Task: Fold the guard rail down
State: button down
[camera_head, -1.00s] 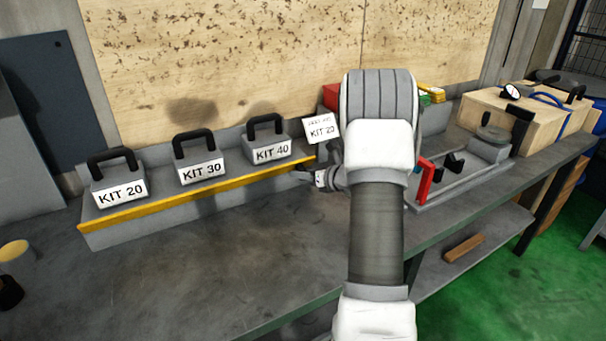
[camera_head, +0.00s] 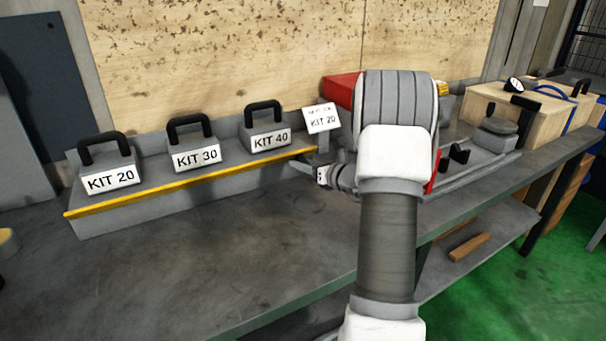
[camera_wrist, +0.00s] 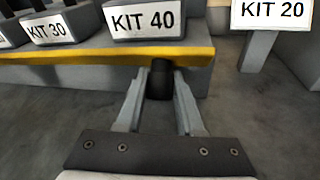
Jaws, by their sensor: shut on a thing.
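The guard rail (camera_head: 190,182) is a long bar with a yellow top edge, running along the front of the grey kit shelf. In the wrist view the rail (camera_wrist: 90,53) passes just beyond my fingers, below the kit labels. Whether it is tilted is hard to tell. A short black knob (camera_wrist: 160,84) sits at the rail's front, towards its right end. My gripper (camera_wrist: 161,78) is shut on this knob, with one grey finger on each side. In the head view my gripper (camera_head: 310,168) is small at the rail's right end, and my arm hides what lies behind it.
Kit boxes with black handles, KIT 20 (camera_head: 110,180), KIT 30 (camera_head: 196,157) and KIT 40 (camera_head: 270,141), stand behind the rail. A KIT 20 sign (camera_head: 322,118) stands right of them. The bench (camera_head: 215,260) is clear in front. A red box (camera_head: 342,90) is partly hidden by my arm.

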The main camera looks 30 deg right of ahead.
jog(key=shift+f+t+b, duration=0.65)
jog(key=shift+t+b, duration=0.15)
jog(key=shift+b, duration=1.25)
jog(key=shift+t+b, duration=0.3)
jog(key=shift+b, duration=0.4)
jog(key=shift+r, duration=0.15)
jog(key=shift+w, duration=0.1)
jog(key=c, duration=0.5)
grip_release()
jog(key=shift+c, duration=0.2)
jog(key=s+d+p, duration=0.1)
jog(key=s, duration=0.4)
jog(key=s+p, duration=0.1)
jog(key=s, duration=0.5)
jog(key=s+d+p, duration=0.1)
jog(key=s, duration=0.5)
jog(key=shift+s+d, duration=0.15)
jog(key=shift+d, duration=0.2)
